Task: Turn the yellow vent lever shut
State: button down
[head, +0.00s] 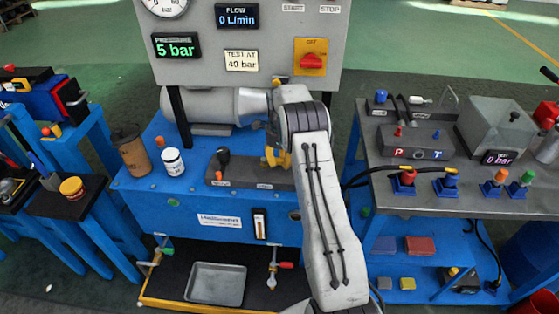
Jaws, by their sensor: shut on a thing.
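The yellow vent lever (271,157) shows in the head view at the right part of a grey valve block on the blue bench. Only part of it is visible; my arm covers the rest. My gripper (274,138) is at the lever, mostly hidden behind my wrist, and is shut on it. The lever's exact angle is hard to tell. A black-knobbed lever (223,158) stands upright at the left of the same block (240,180).
The grey panel (200,65) behind shows 5 bar and 0 L/min, with a red switch (313,61). A brown cup (133,155) and a white jar (173,162) stand left of the block. A side table (470,203) with hoses and couplings is close on the right.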

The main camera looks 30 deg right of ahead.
aim_at(281, 159)
jog(key=shift+w+d+n, duration=0.25)
jog(key=shift+n, duration=0.55)
jog(key=c, duration=0.9)
grip_release()
jog(key=shift+r, duration=3.7)
